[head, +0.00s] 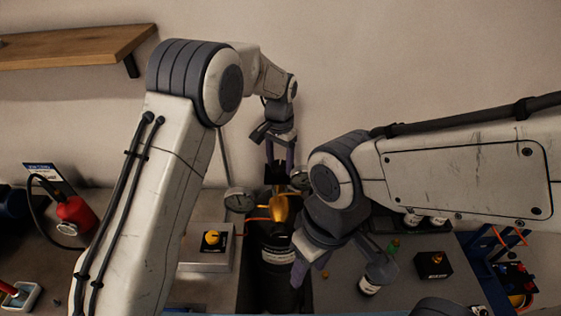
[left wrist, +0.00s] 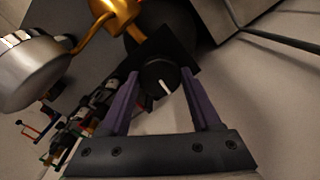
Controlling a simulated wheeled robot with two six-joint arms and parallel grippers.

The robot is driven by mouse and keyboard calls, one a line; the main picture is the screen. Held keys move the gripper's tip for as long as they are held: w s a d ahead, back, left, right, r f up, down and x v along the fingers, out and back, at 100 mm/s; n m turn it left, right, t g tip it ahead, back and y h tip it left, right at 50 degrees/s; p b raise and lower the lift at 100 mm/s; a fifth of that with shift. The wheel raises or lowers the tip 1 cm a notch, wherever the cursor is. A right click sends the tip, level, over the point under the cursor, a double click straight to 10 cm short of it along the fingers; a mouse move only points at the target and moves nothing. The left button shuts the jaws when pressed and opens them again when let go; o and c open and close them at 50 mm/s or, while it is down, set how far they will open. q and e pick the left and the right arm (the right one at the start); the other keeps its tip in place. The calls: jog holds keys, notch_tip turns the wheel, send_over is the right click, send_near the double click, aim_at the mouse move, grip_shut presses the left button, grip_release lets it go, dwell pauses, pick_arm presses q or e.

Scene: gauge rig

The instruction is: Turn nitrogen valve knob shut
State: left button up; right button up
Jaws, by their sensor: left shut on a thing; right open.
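The valve knob (left wrist: 158,79) is round and black with a white pointer line, seen in the left wrist view in front of a black plate (left wrist: 181,57). My left gripper (left wrist: 161,88) has its purple fingers on either side of the knob and is shut on it. In the head view my left gripper (head: 279,163) points down behind the brass regulator (head: 284,208), and the knob cannot be made out clearly there. A dark gas cylinder (head: 277,280) with a pale label stands below the regulator. My right gripper (head: 312,268) is open and empty, in front of the cylinder's right side.
Round gauges (head: 239,200) flank the regulator. A grey box with a yellow knob (head: 211,239) sits left of the cylinder. A bottle (head: 370,285) and a black box with a yellow top (head: 433,264) stand right. A red bottle (head: 75,213) is far left; a wooden shelf (head: 75,47) hangs above.

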pick_arm(q)
jog(key=m, duration=0.4)
jog(key=shift+r, duration=0.1)
jog(key=m, duration=0.4)
jog(key=shift+d, duration=0.1)
jog(key=m, duration=0.4)
jog(key=shift+m, duration=2.1)
jog(key=o, duration=1.4)
jog(key=shift+c, duration=0.2)
